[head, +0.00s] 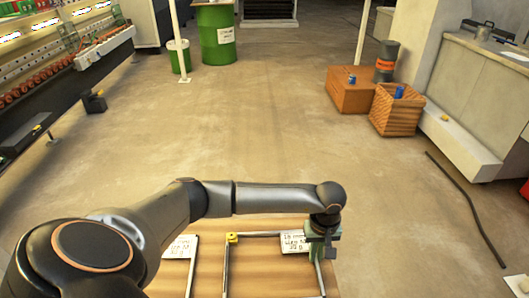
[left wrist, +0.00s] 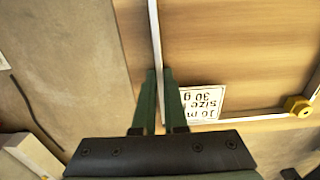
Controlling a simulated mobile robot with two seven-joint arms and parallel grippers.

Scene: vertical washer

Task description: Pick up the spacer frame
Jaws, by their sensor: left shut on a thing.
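The spacer frame (head: 258,234) is a thin light metal frame lying on the wooden table in the head view. A yellow corner piece (head: 232,238) sits at its far left corner, and a white label card (head: 293,242) lies at its far right corner. My left gripper (head: 322,238) points down at the right side of the frame. In the left wrist view, the green fingers (left wrist: 158,78) are shut on one bar of the spacer frame (left wrist: 153,28), close to the label (left wrist: 203,102). The near part of the frame is cut off in the head view. My right gripper is not in view.
A second frame with a label card (head: 180,247) lies to the left on the wooden table (head: 210,256). Beyond the table is open concrete floor. A wicker basket (head: 395,112) and an orange-brown box (head: 349,95) stand at the right, and a green barrel (head: 217,38) stands at the back.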

